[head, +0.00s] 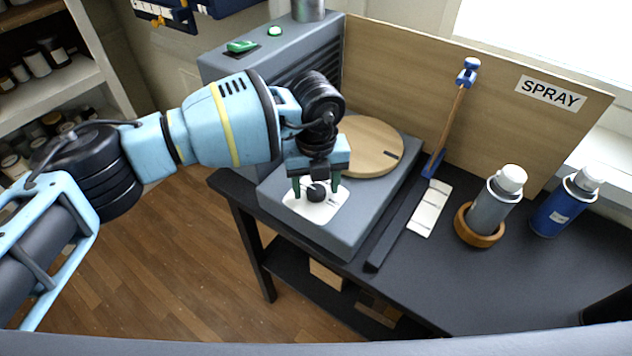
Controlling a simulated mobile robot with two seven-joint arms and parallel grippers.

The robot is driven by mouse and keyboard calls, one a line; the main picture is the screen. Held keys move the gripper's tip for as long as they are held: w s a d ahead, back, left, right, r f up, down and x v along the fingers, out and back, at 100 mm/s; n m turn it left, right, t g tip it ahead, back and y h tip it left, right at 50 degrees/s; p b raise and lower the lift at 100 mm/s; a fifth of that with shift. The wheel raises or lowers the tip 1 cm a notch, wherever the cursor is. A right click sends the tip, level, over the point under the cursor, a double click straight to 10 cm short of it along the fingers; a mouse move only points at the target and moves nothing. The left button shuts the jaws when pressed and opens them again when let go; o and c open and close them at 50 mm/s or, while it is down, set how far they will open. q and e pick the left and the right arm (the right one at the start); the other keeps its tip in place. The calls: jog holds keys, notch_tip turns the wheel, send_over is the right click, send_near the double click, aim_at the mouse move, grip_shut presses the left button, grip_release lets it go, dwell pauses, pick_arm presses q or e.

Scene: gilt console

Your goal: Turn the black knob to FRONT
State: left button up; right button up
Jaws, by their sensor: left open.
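The black knob (317,193) sits on a white plate (322,213) at the front of the grey machine (357,222). Any lettering on the plate is too small or hidden to read. My left gripper (317,192) is open, with its green fingers pointing down on either side of the knob. I cannot tell whether the fingers touch it. The knob's pointer direction cannot be made out. My right gripper is not in view.
A round wooden turntable (372,147) lies behind the knob. A green switch (241,46) is on the rear housing.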

aim_at(317, 190)
pick_arm(q)
notch_tip(317, 190, up, 8)
jog(key=shift+f, duration=0.1)
dwell(0.4)
dwell(0.4)
